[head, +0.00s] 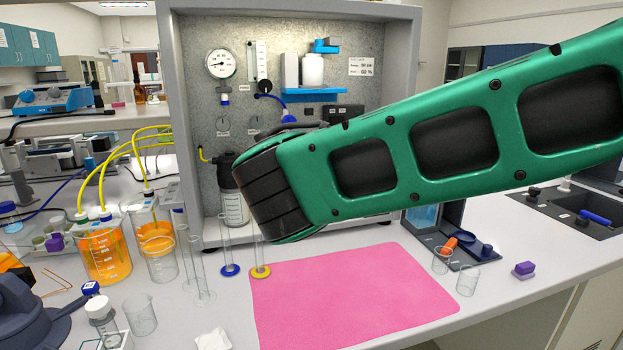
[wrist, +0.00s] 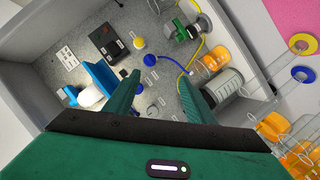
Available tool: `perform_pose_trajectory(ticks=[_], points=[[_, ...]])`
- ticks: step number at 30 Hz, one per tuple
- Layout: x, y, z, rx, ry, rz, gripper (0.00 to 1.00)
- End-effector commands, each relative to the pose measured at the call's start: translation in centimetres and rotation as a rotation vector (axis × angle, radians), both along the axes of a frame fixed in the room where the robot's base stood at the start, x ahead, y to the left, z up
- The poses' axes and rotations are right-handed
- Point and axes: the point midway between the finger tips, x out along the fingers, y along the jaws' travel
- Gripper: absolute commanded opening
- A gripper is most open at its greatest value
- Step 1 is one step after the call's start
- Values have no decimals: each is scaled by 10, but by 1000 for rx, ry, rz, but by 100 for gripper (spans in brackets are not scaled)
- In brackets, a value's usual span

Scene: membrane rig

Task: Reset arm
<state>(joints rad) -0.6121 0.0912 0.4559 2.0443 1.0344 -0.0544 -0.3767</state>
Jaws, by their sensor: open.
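My arm (head: 410,150) is a green link with dark panels that reaches in from the right in the head view. It crosses in front of the grey-walled rig cabinet (head: 180,110) and above the pink mat (head: 350,295). My gripper (wrist: 159,78) shows in the wrist view with its two green fingers apart and nothing between them. The fingers point toward the cabinet's back panel, seen tilted. I cannot make out the gripper fingers in the head view.
Thin glass cylinders (head: 228,240) stand left of the mat, near orange-filled beakers (head: 105,260) with yellow tubes. Small clear beakers (head: 467,280) and a purple block (head: 523,269) are at the right. The cabinet holds a gauge (head: 220,63) and a blue shelf (head: 313,91). The mat is clear.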

Motion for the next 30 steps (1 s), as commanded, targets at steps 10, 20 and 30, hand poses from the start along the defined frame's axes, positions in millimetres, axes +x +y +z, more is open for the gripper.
perform_pose_trajectory(ticks=[10,20,30], points=[[-4,-47,-16,18,65,-78,50],[-8,-142,-42,75,192,-241,50],[-75,-320,-106,253,473,-594,50]])
